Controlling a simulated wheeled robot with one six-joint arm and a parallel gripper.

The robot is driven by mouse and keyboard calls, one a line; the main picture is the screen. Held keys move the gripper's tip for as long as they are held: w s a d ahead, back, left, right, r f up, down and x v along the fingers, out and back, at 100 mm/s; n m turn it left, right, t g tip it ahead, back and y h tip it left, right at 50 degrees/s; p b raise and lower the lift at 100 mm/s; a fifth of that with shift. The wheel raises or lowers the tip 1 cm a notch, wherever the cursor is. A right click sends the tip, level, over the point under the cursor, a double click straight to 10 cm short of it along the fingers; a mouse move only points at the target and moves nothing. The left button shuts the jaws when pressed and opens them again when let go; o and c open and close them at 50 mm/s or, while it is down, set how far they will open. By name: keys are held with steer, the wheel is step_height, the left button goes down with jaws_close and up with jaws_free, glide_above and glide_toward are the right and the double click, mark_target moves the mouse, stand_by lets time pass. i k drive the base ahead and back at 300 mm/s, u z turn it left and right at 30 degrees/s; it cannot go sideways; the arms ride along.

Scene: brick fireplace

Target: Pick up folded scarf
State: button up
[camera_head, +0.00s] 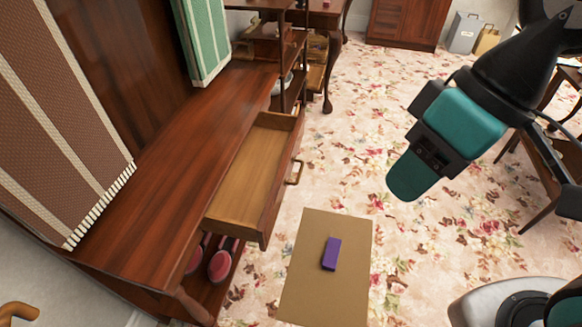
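A brown and cream striped cloth with a pale fringe (75,130) stands or hangs at the left, its fringed end at the wooden cabinet top. A green and white striped cloth (206,40) is farther back on the same cabinet. Either may be the folded scarf; I cannot tell which. My gripper (410,180), dark and teal, is at the upper right above the carpet, well apart from both cloths. One teal finger shows, and nothing is seen held. Its opening is hidden from this angle.
The wooden cabinet (190,130) has an open, empty drawer (252,172) jutting over the carpet. A purple block (331,254) rests on a tan board or box (300,285). Flowered carpet (370,110) is open in the middle.

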mark_target(330, 262)
steer(key=z, duration=1.75)
steer(key=i, duration=1.7)
steer(key=u, duration=2.95)
